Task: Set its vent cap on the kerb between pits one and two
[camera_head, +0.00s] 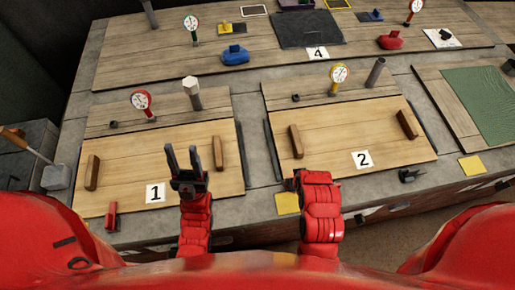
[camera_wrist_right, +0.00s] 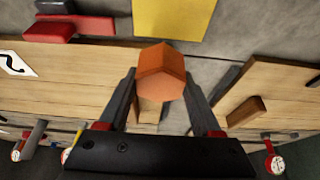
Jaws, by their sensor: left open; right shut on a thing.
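My right gripper (camera_wrist_right: 160,98) is shut on an orange-brown hexagonal vent cap (camera_wrist_right: 161,72) in the right wrist view. In the head view the right gripper (camera_head: 299,176) is near the front edge of pit two's wooden lid (camera_head: 335,140), and the cap is hidden there. Pit two's vent pipe (camera_head: 376,72) is bare; pit one's pipe (camera_head: 193,97) carries a pale hexagonal cap (camera_head: 191,84). The grey kerb (camera_head: 257,150) between the pits is clear in its middle; it also shows in the wrist view (camera_wrist_right: 206,72). My left gripper (camera_head: 182,158) is open and empty over pit one's lid (camera_head: 135,150).
Dark bars (camera_head: 243,155) run along the kerb's sides. A yellow square (camera_head: 287,204) lies at its front end. Wooden handles (camera_head: 296,141) stand on the lids. Gauges (camera_head: 338,74) stand behind. A hammer-like tool (camera_head: 55,176) is at the far left.

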